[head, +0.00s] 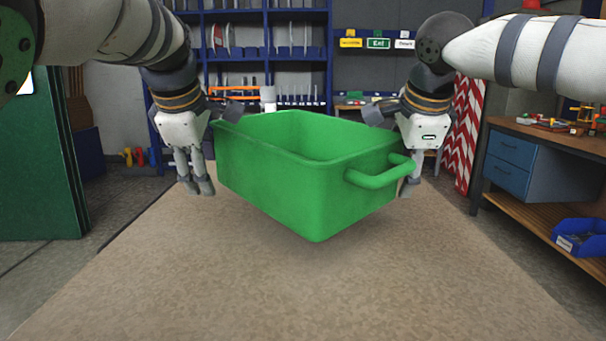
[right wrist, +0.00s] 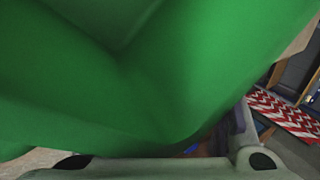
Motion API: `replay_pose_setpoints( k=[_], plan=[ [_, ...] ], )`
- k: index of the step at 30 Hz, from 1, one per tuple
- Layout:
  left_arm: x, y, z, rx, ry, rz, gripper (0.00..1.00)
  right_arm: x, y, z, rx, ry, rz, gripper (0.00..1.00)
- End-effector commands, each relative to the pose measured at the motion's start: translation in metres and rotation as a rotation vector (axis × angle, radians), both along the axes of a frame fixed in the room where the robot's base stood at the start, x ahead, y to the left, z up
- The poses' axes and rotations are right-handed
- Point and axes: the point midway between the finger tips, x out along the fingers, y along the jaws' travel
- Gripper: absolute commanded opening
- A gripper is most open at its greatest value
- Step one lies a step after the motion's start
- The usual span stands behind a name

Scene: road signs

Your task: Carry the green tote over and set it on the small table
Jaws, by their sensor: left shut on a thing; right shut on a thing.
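The green tote (head: 290,185) hangs between my two grippers in the head view, open side up, one lower corner toward me. Its inside looks empty where it shows. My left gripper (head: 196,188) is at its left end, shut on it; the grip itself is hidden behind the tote. My right gripper (head: 407,186) is shut at the handle (head: 378,175) on the right end, its fingers partly behind it. In the right wrist view the tote (right wrist: 130,75) fills most of the picture above the gripper (right wrist: 167,160). I cannot make out a separate small table.
A broad tan surface (head: 290,300) lies below the tote; whether it is tabletop or floor covering is unclear. It is bare. A workbench (head: 535,130) with blue drawers stands at right, a blue bin (head: 580,238) on its lower shelf. A green cabinet (head: 40,165) stands at left.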

Motion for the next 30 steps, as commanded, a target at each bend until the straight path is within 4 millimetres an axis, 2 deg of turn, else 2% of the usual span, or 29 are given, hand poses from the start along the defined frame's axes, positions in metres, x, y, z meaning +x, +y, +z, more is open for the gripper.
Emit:
replay_pose_setpoints(
  k=[1, 23, 28, 29, 30],
  plan=[
    [-0.002, -0.014, -0.006, -0.012, 0.009, -0.025, 0.5, -0.001, 0.015, 0.002, 0.025, -0.01, 0.023, 0.5],
    [-0.002, -0.013, -0.043, -0.012, 0.01, -0.025, 0.5, -0.001, 0.014, -0.034, 0.024, -0.01, 0.022, 0.5],
    [-0.001, 0.001, -0.042, -0.014, 0.009, -0.021, 0.5, -0.001, -0.001, -0.034, 0.026, -0.011, 0.019, 0.5],
    [-0.001, 0.006, -0.042, -0.015, 0.009, -0.02, 0.53, -0.001, -0.005, -0.034, 0.026, -0.011, 0.019, 0.5],
    [-0.001, 0.013, -0.042, -0.015, 0.008, -0.018, 0.62, -0.001, -0.012, -0.034, 0.024, -0.01, 0.018, 0.5]
  ],
)
